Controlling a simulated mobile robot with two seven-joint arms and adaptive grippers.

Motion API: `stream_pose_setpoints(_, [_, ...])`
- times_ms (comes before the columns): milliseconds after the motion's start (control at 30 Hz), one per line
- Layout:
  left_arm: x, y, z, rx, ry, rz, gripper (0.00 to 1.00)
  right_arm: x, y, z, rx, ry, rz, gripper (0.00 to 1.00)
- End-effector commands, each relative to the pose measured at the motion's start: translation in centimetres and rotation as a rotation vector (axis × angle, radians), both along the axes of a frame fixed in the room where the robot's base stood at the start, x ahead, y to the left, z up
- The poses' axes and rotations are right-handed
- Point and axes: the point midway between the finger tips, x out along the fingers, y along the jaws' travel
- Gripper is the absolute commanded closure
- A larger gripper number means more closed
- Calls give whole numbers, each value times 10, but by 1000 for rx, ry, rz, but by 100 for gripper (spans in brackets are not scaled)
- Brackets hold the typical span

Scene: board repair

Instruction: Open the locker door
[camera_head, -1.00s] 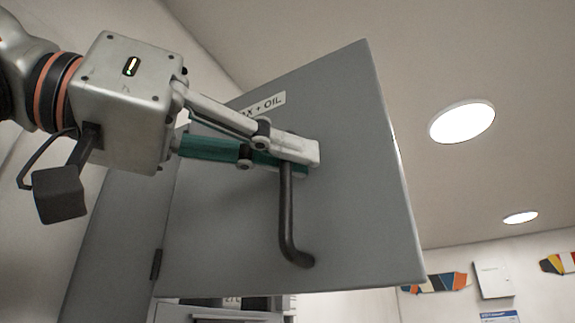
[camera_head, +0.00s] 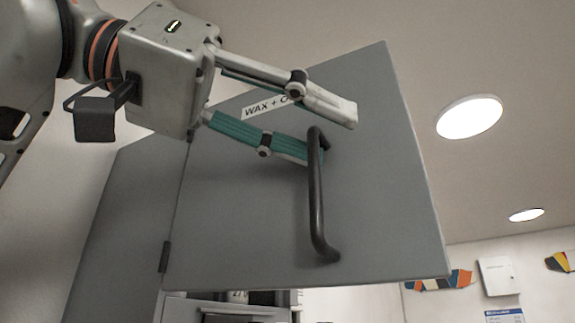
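The grey locker door (camera_head: 385,200) stands swung out from the locker body (camera_head: 125,220), with a hinge at its lower left edge. A label reading "WAX + O..." (camera_head: 262,106) is partly covered by my gripper. The black bar handle (camera_head: 317,200) runs down the door's face. My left gripper (camera_head: 328,135) is open at the top of the handle, its fingers spread above and below. The lower teal finger reaches behind or beside the handle's upper end; I cannot tell if it touches. My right gripper is out of view.
Beneath the door, part of the locker's inside (camera_head: 240,299) shows, with items on a shelf. Board-shaped decorations (camera_head: 440,281) and a white box (camera_head: 499,276) are on the far wall. Ceiling lamps (camera_head: 469,116) are overhead. The space right of the door looks clear.

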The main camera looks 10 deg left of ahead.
Motion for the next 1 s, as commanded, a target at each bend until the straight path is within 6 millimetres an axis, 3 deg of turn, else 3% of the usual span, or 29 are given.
stream_pose_setpoints(33, [2, 26, 73, -128, -158, 87, 76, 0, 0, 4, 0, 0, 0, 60])
stream_pose_setpoints(400, [3, 29, 92, -128, -159, 90, 76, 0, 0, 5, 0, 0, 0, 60])
stream_pose_setpoints(567, [3, 29, 92, -128, -159, 90, 76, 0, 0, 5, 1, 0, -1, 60])
stream_pose_setpoints(600, [85, 1, 11, 46, -38, 191, 76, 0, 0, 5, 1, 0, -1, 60])
stream_pose_setpoints(1000, [81, 18, 5, 54, -29, 191, 76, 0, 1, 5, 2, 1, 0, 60])
